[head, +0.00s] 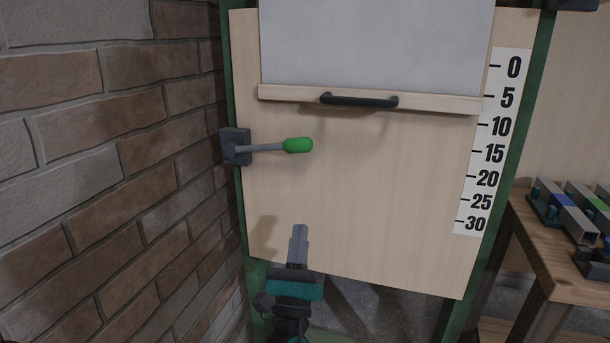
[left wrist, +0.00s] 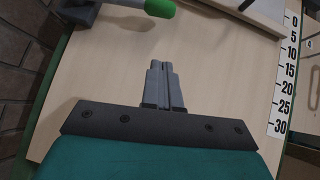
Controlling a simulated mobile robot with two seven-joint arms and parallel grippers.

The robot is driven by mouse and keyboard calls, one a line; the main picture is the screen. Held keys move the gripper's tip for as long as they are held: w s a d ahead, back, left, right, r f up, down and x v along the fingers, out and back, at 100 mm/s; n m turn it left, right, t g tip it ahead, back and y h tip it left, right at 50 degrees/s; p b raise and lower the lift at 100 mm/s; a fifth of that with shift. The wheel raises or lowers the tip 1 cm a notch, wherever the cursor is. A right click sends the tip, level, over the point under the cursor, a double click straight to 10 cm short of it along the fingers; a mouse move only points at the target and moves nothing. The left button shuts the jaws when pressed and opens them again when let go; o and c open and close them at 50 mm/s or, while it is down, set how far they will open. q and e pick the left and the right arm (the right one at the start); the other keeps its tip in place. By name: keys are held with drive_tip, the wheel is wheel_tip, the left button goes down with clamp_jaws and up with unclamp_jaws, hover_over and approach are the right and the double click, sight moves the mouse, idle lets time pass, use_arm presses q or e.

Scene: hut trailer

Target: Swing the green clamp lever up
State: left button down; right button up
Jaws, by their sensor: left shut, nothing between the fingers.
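The clamp lever is a grey rod with a green grip (head: 298,145), set in a dark block (head: 236,146) at the left edge of a pale wooden panel (head: 370,190). The lever points right, roughly level. In the left wrist view its green grip (left wrist: 160,8) shows at the top edge, partly cut off. My left gripper (head: 299,232) is shut and empty, below the green grip and apart from it, in front of the panel's lower part. It also shows in the left wrist view (left wrist: 162,68), with its fingers together. My right gripper is not in view.
A grey board (head: 375,45) with a wooden bottom rail and a black handle (head: 358,100) is above the lever. A number scale (head: 492,145) runs down the panel's right side. A brick wall (head: 110,150) stands close on the left. A wooden bench (head: 545,260) with metal parts is at right.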

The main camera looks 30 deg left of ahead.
use_arm(q)
drive_tip(key=x, duration=0.4)
drive_tip(key=s+r+p+x, duration=0.1)
drive_tip(key=x, duration=0.3)
drive_tip(key=s+r+x, duration=0.1)
drive_tip(key=x, duration=0.3)
drive_tip(key=shift+w+r+p, duration=0.2)
drive_tip(key=shift+r+p, duration=0.15)
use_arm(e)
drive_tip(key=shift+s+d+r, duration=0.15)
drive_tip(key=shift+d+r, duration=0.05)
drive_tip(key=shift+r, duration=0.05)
use_arm(q)
drive_tip(key=shift+r+y, duration=0.1)
drive_tip(key=shift+y, duration=0.2)
